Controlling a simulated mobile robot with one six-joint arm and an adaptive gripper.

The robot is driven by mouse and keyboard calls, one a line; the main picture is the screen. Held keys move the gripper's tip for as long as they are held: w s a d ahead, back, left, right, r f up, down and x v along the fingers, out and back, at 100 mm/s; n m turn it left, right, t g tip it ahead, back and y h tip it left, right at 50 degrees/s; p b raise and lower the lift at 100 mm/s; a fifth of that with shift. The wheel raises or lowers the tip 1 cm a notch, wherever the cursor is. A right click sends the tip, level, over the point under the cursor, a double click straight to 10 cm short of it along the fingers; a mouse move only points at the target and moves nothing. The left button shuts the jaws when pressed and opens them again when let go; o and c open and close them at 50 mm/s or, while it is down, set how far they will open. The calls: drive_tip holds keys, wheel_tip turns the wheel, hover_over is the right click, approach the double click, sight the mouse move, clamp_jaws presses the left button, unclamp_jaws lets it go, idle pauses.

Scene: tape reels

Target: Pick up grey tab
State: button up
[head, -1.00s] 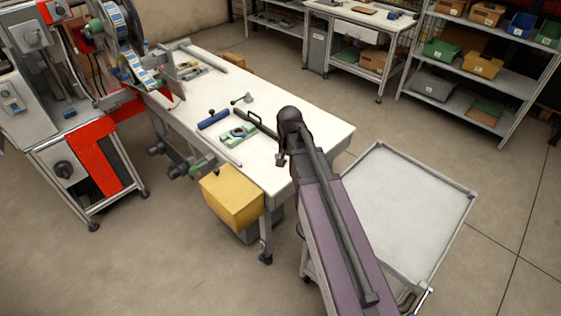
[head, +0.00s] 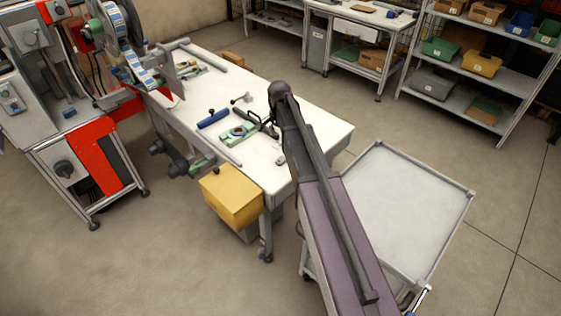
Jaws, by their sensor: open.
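A small grey piece, which looks like the grey tab (head: 281,160), lies on the white table (head: 310,112) near its front right part, just left of my arm. It is too small to make out in detail. My gripper (head: 266,128) is above the table, up and left of the grey piece and apart from it. Its dark fingers are open and sit close to the right end of a green fixture (head: 232,137), partly overlapping it in the view. I see nothing held between the fingers.
A blue cylinder (head: 213,119) and a small grey knobbed part (head: 241,99) lie on the table. A yellow box (head: 232,197) is below its front edge. A tape machine (head: 75,110) stands left, and an empty white cart (head: 405,205) stands right.

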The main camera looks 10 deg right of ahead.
drive_tip(key=shift+f, duration=0.15)
drive_tip(key=b, duration=0.9)
hover_over(279, 161)
drive_tip(key=f, duration=0.5)
drive_tip(key=s+f, duration=0.1)
drive_tip(key=f, duration=0.2)
drive_tip(key=shift+f, duration=0.2)
drive_tip(key=f+b, duration=0.1)
drive_tip(key=w+f+b, duration=0.1)
drive_tip(key=f+b, duration=0.1)
drive_tip(key=shift+a+f, duration=0.15)
drive_tip(key=shift+f, duration=0.05)
drive_tip(key=shift+s+f+b, duration=0.1)
drive_tip(key=shift+f+b, duration=0.8)
drive_tip(key=shift+c, duration=0.2)
drive_tip(key=c, duration=0.8)
